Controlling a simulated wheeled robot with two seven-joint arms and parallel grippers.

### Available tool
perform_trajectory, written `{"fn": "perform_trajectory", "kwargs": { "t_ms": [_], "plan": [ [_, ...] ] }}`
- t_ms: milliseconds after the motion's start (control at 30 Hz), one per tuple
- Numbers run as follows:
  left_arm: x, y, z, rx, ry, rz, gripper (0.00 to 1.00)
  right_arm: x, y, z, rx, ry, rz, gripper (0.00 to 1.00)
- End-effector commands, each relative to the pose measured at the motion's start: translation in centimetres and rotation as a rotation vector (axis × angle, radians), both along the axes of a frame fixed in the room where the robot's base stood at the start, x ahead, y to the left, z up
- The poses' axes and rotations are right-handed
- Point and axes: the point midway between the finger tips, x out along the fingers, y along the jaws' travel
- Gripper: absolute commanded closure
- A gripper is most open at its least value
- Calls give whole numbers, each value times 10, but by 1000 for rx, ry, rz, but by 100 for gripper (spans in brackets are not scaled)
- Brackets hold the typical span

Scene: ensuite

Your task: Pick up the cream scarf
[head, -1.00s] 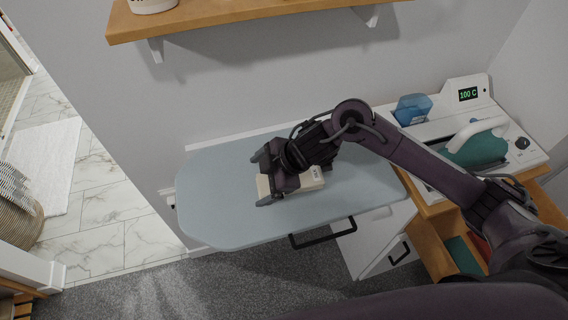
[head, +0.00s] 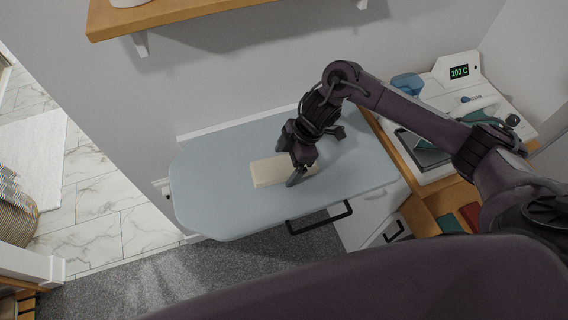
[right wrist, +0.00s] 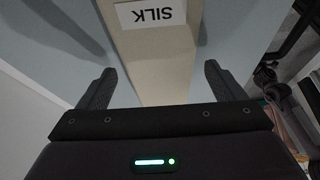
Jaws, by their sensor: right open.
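The cream scarf (head: 268,172) is a flat folded strip lying on the pale blue ironing board (head: 215,200). My right gripper (head: 316,157) is over the scarf's right part and hides that end in the head view. In the right wrist view the scarf (right wrist: 165,70) runs between the two spread fingers, with a white label reading SILK on it. The fingers (right wrist: 160,75) are open, one to each side of the scarf, and do not grip it. How high they are above the board is hard to tell. My left gripper is not in view.
A steam iron (head: 425,150) rests on a white station with a display (head: 459,72) reading 100 C, right of the board. A wooden shelf (head: 200,18) is on the wall above. A black handle (head: 320,218) shows at the board's front edge. The board's left part is clear.

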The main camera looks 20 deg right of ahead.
Motion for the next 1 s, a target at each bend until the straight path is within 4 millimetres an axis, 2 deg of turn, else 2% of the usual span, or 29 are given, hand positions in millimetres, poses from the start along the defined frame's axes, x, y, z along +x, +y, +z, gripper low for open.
{"fn": "perform_trajectory", "kwargs": {
  "t_ms": [267,633,1000],
  "plan": [
    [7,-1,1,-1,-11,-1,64,0,1,-4,-1,-2,0,11],
    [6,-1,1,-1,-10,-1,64,0,1,-3,-1,-2,0,59],
    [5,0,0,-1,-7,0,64,1,1,2,1,-4,-1,61]
  ]
}}
